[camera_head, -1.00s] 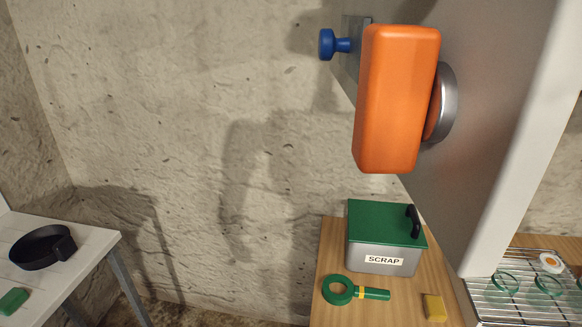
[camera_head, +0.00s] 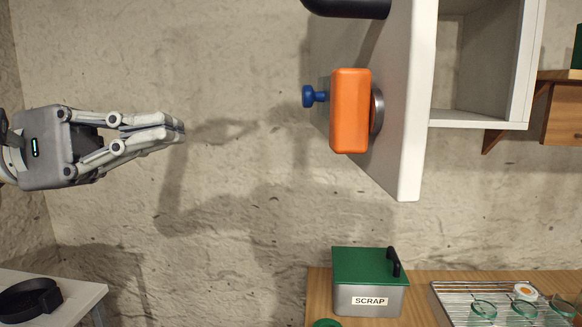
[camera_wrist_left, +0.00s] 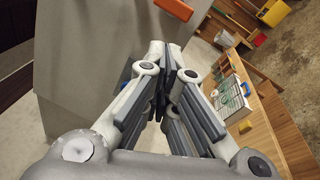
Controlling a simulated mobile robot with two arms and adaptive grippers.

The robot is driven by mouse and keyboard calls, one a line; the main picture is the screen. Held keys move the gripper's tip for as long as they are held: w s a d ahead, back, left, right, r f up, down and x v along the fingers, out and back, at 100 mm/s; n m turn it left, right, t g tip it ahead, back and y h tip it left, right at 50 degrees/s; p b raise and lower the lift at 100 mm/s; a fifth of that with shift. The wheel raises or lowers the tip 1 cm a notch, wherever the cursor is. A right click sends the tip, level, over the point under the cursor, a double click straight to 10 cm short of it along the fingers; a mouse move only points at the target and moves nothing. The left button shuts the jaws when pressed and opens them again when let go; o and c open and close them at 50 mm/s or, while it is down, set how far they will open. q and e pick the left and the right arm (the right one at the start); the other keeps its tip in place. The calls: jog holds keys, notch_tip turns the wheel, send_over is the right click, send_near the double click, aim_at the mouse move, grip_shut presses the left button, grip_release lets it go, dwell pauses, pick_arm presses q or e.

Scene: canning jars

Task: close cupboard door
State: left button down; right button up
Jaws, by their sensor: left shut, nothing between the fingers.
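The white cupboard door (camera_head: 408,100) stands open, seen nearly edge-on in the head view. The open cupboard (camera_head: 478,60) is on its right, its inside showing empty where visible. An orange block (camera_head: 351,110) with a silver disc and a blue knob (camera_head: 315,96) are at the door's left face. My left gripper (camera_head: 180,130) is shut and empty, left of the door and apart from it, pointing right. It also shows shut in the left wrist view (camera_wrist_left: 172,55), with a plain grey panel behind it. My right gripper is not in view.
Below the door, a grey SCRAP box (camera_head: 369,299) with a green lid stands on a wooden bench (camera_head: 418,298). A wire rack (camera_head: 452,300) with green rings is to its right. A white table (camera_head: 85,290) is at lower left.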

pick_arm(q)
jog(key=s+m+y, duration=0.1)
jog(key=s+m, duration=0.2)
jog(key=s, duration=0.1)
jog(key=p, duration=0.2)
send_near(329, 146)
jog(key=shift+y, duration=0.3)
jog(key=d+p, duration=0.1)
jog(key=d, duration=0.1)
jog(key=d+p, duration=0.2)
jog(key=w+d+p, duration=0.1)
jog(key=d+p, duration=0.1)
jog(key=shift+w+d+r, duration=0.1)
jog(key=shift+d+r, duration=0.3)
jog(key=shift+d+f, duration=0.15)
jog(key=shift+d, duration=0.1)
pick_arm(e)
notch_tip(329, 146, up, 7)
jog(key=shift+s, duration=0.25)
